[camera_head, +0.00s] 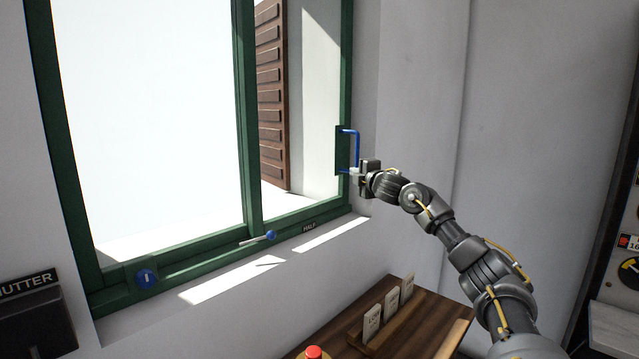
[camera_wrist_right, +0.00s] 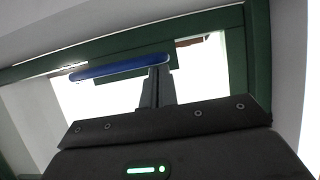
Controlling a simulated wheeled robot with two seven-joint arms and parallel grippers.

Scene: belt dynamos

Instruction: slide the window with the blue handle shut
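The window (camera_head: 245,140) has a green frame with an upright bar between its left and right parts. The blue handle (camera_head: 356,147) is an upright bracket on a green plate at the window's right edge. My right gripper (camera_head: 355,172) is at the handle's lower end, its pale fingertips at or very near it. In the right wrist view the blue handle (camera_wrist_right: 115,68) lies across the picture, with one end at the tips of the fingers (camera_wrist_right: 156,88). The fingers look close together, with nothing seen between them. Contact is unclear. My left gripper is out of view.
A dark shutter box (camera_head: 35,318) is at lower left. A wooden table (camera_head: 420,310) with upright cards and a red button (camera_head: 314,352) stands below. A panel is at far right.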

